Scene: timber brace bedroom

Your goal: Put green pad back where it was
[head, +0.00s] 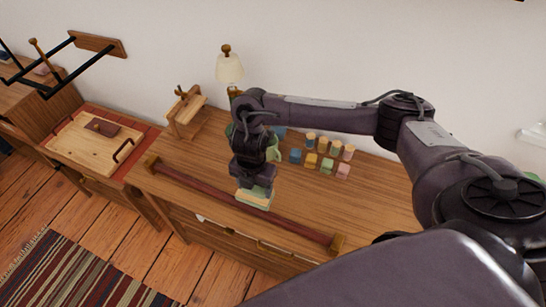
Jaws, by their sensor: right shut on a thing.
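The green pad (253,200) is a small pale green block in the head view, close to the front edge of the wooden desk (200,160). My right gripper (257,187) points down and is shut on the pad from above. I cannot tell whether the pad touches the desk or hangs just above it. The gripper hides part of the pad's top. My left gripper is not in view.
Several coloured blocks (311,159) stand in rows right of the gripper. A green mug (274,151) is partly hidden behind my wrist. A dark red bar (240,208) runs along the desk's front. A lamp (229,68) and wooden stand (186,112) are at the back left.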

